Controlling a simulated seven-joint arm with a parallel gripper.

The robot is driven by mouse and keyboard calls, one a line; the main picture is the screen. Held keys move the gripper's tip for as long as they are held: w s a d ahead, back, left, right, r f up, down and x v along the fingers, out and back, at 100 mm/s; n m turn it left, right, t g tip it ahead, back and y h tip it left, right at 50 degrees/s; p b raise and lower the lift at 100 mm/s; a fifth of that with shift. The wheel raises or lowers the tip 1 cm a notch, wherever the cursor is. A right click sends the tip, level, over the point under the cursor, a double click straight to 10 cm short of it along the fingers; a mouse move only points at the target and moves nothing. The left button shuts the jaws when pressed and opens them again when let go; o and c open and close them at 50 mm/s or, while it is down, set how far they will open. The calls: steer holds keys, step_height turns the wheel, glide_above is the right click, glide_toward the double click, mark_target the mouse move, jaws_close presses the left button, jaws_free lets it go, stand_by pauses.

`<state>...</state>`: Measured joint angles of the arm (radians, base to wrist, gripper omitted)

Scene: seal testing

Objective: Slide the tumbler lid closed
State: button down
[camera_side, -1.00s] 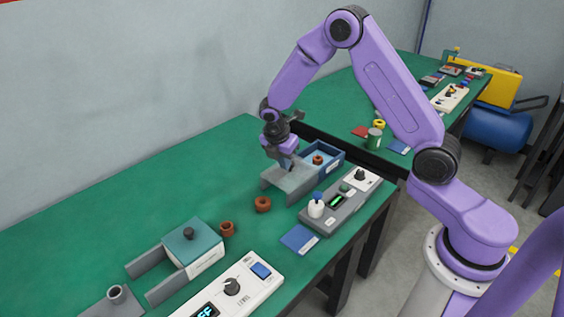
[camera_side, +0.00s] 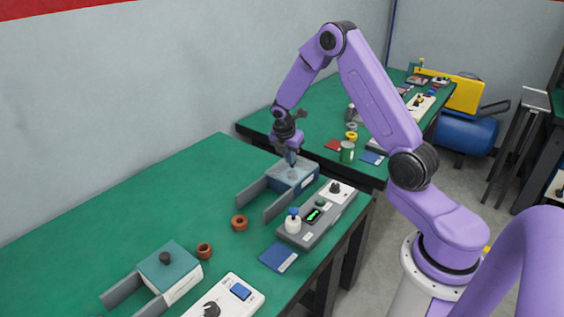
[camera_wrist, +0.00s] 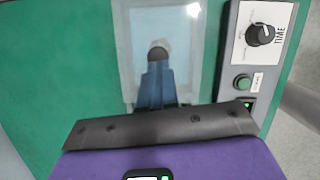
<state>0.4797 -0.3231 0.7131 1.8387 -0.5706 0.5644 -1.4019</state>
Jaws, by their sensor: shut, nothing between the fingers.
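The tumbler (camera_side: 305,185) is a blue box on the green bench, with two grey rails running out to its left. Its pale, see-through-looking lid (camera_side: 281,180) lies over the box, and the rails stand bare. In the wrist view the lid (camera_wrist: 181,22) is a pale rectangle with a dark round knob (camera_wrist: 158,51). My gripper (camera_side: 291,164) is shut and points down at the top of the lid, by the knob. In the wrist view its blue fingers (camera_wrist: 156,75) reach the knob's near side; I cannot tell if they touch. The box's inside is hidden.
A second, teal-lidded box (camera_side: 169,263) is at the lower left.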

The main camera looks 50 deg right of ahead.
mark_target(283, 178)
steer(key=shift+s+a+f, duration=0.1)
steer(key=a, duration=0.1)
steer(key=a+r, duration=0.1)
steer(key=a, duration=0.2)
steer(key=shift+s+r, duration=0.15)
steer(key=shift+s, duration=0.1)
steer(key=v, duration=0.9)
steer(key=s+a+r+m+y, duration=0.1)
steer(key=s+a+r, duration=0.25)
steer(key=a, duration=0.45)
steer(key=s+a+m+y, duration=0.1)
steer(key=s+a+m, duration=0.1)
steer(key=s+a, duration=0.55)
steer(key=s+r+m+y, duration=0.1)
steer(key=s+m, duration=0.3)
steer(key=s, duration=1.8)
steer(key=shift+a+r+y, duration=0.25)
steer(key=shift+a+y, duration=0.2)
steer(key=shift+y, duration=0.05)
